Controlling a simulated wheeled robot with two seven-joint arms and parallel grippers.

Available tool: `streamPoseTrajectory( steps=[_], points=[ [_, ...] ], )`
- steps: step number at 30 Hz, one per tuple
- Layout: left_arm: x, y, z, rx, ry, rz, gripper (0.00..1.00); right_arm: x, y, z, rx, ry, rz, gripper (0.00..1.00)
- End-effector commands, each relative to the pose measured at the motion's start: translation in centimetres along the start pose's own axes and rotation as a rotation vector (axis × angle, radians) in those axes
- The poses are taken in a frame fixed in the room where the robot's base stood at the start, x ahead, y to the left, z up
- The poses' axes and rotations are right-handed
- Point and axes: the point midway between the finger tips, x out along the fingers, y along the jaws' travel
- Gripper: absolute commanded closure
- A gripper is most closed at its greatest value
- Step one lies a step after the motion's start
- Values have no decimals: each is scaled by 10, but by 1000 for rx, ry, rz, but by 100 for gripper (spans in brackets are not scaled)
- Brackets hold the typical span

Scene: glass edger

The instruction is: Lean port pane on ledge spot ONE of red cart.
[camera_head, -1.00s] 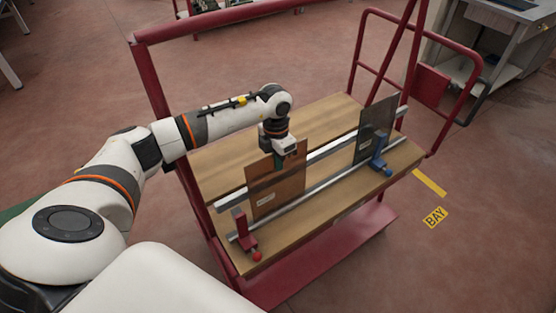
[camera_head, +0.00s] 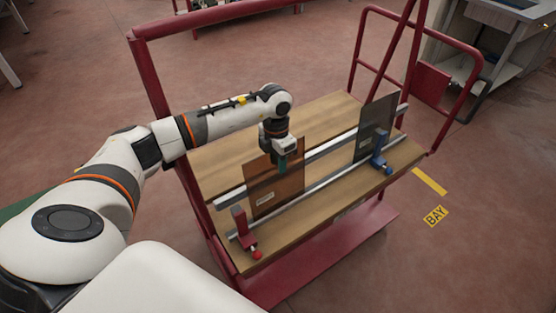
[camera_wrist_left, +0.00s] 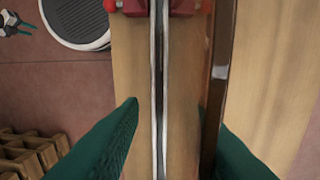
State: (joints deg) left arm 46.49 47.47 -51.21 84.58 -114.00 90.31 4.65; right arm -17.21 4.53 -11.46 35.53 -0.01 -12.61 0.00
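The amber-brown pane (camera_head: 275,190), with a small white label, stands on the red cart (camera_head: 205,225) at the left part of its wooden deck. It leans at the back metal rail; its lower edge is near the front rail. My left gripper (camera_head: 283,165) is at its top edge, fingers down. In the left wrist view the two green fingers (camera_wrist_left: 166,112) stand apart, with a clear gap. The pane's edge (camera_wrist_left: 216,85) runs along the right finger, apart from the left one. The pane's label cannot be read.
A dark grey pane (camera_head: 376,128) stands at the rails' right end, beside a blue clamp (camera_head: 380,155). A red clamp (camera_head: 243,232) is at the left end. Red cart posts rise around the deck. A yellow BAY floor mark (camera_head: 435,216) lies right.

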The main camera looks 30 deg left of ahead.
Motion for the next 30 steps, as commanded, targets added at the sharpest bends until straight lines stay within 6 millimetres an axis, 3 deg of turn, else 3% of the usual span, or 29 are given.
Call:
streamPoseTrajectory(
  steps=[8, 14, 30],
  points=[
    [2, 0, 1, 0, -5, 1, 70, 0, -1, 0, -1, 0, -2, 64],
    [-11, 0, 1, 0, -3, 0, 70, -9, -2, 0, -1, 0, -2, 64],
    [-113, 0, 0, 0, 0, 0, 70, -73, -2, 6, 0, 0, -2, 64]
  ],
)
